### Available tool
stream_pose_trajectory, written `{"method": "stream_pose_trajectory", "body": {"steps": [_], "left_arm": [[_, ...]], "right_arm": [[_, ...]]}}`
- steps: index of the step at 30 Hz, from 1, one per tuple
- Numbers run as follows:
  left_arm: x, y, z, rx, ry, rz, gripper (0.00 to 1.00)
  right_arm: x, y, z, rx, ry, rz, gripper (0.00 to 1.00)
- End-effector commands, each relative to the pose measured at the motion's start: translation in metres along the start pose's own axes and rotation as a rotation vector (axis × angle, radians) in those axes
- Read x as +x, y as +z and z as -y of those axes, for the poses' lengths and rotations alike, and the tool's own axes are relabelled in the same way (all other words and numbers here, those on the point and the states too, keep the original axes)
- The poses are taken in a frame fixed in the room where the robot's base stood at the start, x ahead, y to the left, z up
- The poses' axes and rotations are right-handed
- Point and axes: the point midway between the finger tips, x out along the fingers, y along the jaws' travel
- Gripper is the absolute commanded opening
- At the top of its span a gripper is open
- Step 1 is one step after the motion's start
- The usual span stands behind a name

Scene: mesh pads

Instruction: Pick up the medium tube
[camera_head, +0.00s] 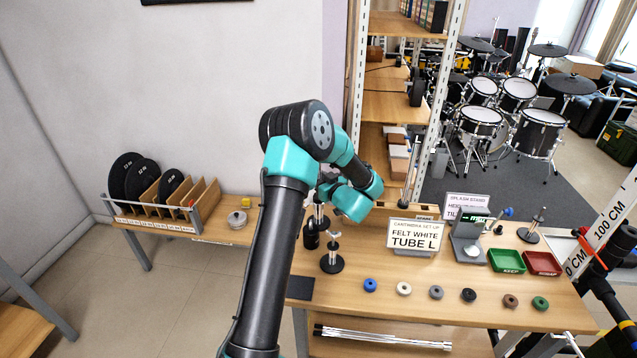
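Several thin silvery tubes (382,337) lie side by side on the shelf below the front edge of the table. They look much alike, and I cannot tell which one is the medium tube. My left arm rises from the bottom of the view and bends over the table, its wrist above the two dark stands. I cannot make out the fingers of my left gripper past the wrist. My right gripper is not in view.
On the table (456,330) stand a sign reading "FELT WHITE TUBE L" (413,237), a black-based stand (332,263), a row of coloured rings (436,293), a measuring device (468,247), a green tray (506,261) and a red tray (542,264). A disc rack (165,219) stands left.

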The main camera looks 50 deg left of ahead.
Motion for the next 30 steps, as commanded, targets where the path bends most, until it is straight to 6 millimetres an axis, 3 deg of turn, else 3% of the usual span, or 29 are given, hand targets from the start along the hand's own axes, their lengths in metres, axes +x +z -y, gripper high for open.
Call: {"method": "stream_pose_trajectory", "body": {"steps": [8,23,30], "left_arm": [[0.0,0.0,0.0,0.0,0.0,0.0,0.01],[0.0,-0.005,0.0,-0.002,0.0,-0.001,0.0],[0.0,-0.036,0.0,-0.006,0.0,-0.004,0.0]], "right_arm": [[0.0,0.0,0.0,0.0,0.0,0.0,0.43],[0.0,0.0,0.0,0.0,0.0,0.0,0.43],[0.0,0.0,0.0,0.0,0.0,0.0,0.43]]}}
